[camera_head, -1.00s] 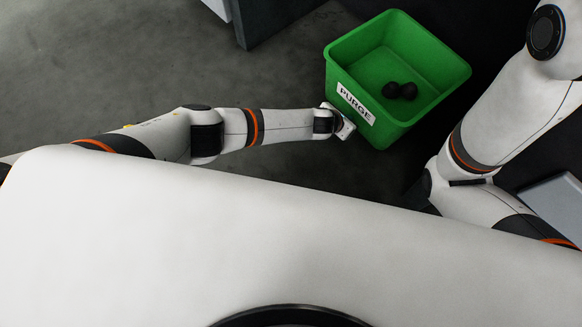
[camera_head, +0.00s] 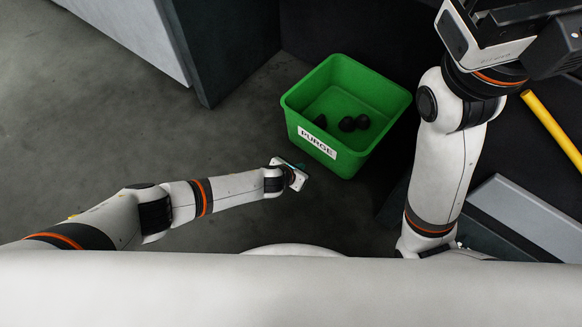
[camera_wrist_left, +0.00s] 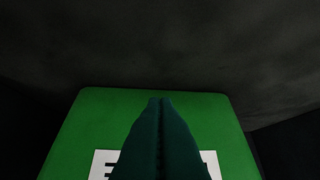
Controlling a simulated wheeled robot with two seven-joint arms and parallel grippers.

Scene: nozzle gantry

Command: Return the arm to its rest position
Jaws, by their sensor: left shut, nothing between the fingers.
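My left arm comes in from the left in the head view and ends at my left gripper (camera_head: 296,168), beside the labelled front wall of the green PURGE bin (camera_head: 290,108). In the left wrist view the left gripper's dark fingers (camera_wrist_left: 160,105) are pressed together with nothing between them. The bin's green wall (camera_wrist_left: 95,115) and part of its white label show behind them. I cannot tell whether the gripper touches the bin. My right arm (camera_head: 440,165) rises on the right, with part of its wrist at the top right; its fingertips are not clearly shown.
Several black lumps (camera_head: 350,123) lie inside the bin. A dark cabinet (camera_head: 225,45) with a light side stands at upper left. A yellow bar (camera_head: 550,128) and a grey slab (camera_head: 525,215) are at the right. The floor at left is clear.

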